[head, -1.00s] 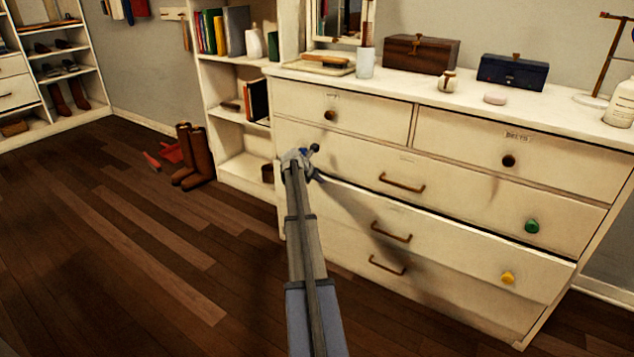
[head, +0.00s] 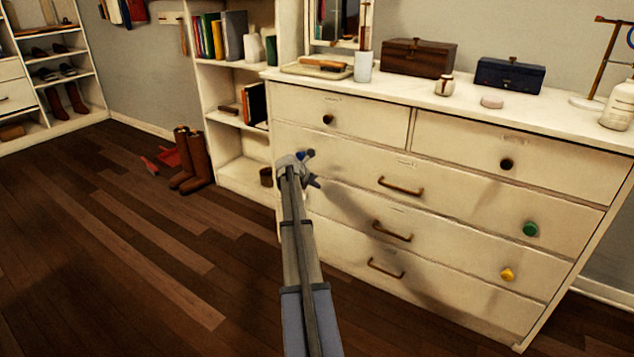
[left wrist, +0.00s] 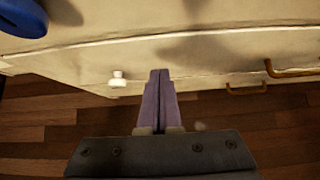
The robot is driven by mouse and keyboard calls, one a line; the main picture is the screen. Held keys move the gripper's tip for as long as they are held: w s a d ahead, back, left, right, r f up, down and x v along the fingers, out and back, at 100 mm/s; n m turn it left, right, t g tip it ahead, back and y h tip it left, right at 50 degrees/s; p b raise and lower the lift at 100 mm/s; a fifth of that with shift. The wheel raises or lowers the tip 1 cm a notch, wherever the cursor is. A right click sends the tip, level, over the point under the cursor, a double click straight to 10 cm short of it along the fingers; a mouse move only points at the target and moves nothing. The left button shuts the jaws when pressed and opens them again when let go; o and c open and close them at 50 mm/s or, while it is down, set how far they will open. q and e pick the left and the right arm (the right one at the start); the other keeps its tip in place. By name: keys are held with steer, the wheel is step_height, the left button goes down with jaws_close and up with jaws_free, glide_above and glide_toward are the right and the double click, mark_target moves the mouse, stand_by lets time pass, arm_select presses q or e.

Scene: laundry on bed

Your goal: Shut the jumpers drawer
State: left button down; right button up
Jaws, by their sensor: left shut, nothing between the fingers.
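The white dresser (head: 590,215) has two small drawers over three wide ones. The labels are too small to read, so I cannot tell which drawer is named jumpers. The middle wide drawer (head: 450,252), with a brown handle and a yellow knob (head: 507,274), looks flush or nearly flush. Its white left knob (left wrist: 118,79) shows in the left wrist view. My left gripper (head: 312,181) is shut and empty at the left part of this drawer's front; its fingertips (left wrist: 159,73) are at or very near the front. Exact contact is unclear. My right gripper is out of view.
A blue knob (left wrist: 22,18) is close to the left gripper, on the upper wide drawer with the green knob (head: 530,229). Boxes, a cup and bottles stand on the dresser top. A bookshelf (head: 240,190) and brown boots (head: 195,160) are at left. The wooden floor in front is clear.

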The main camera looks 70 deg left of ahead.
arm_select(q)
steer(key=p+v, duration=0.6)
steer(key=v, duration=0.4)
steer(key=shift+w, duration=0.1)
steer(key=shift+w, duration=0.1)
